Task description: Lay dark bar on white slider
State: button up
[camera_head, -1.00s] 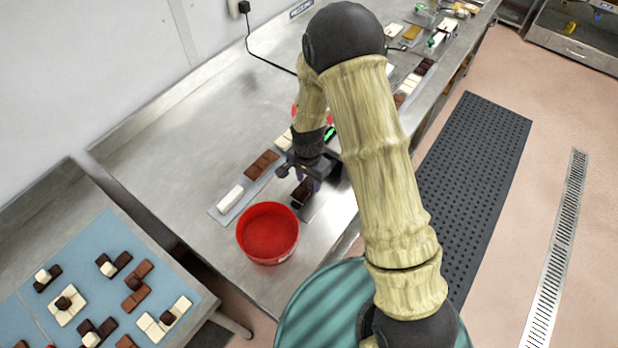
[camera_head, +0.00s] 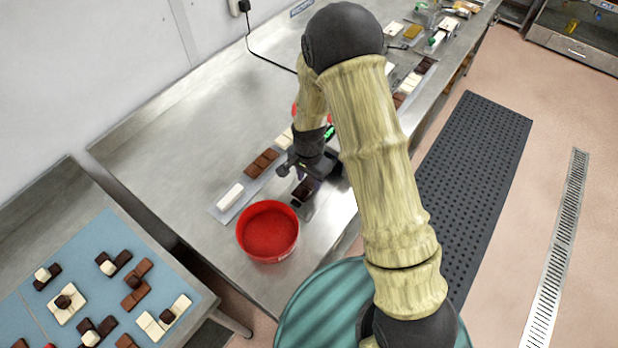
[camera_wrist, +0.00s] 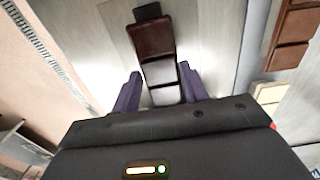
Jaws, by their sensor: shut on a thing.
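The dark brown bar (camera_head: 304,190) is at my gripper (camera_wrist: 160,92), just right of and behind the red tub. In the wrist view the glossy dark bar (camera_wrist: 153,42) runs between my two purple fingers, which are shut on it. A small black piece shows at its far end. I cannot tell whether the bar is lifted clear of the surface below. A white block (camera_head: 230,196) lies at the left end of a pale strip, left of my gripper; I cannot tell whether it is the white slider. My wrist partly hides the area around the bar.
A red round tub (camera_head: 268,232) stands near the bench's front edge. Milk-brown bars (camera_head: 262,163) lie behind it on the strip. A blue mat (camera_head: 125,262) with several chocolate pieces covers the lower-left table. The steel bench (camera_head: 190,145) is clear toward the wall.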

dwell(0.3)
jog(key=o, duration=1.1)
jog(key=shift+c, duration=0.2)
notch_tip(320, 180, up, 17)
jog(key=b, duration=0.3)
jog(key=shift+r, duration=0.15)
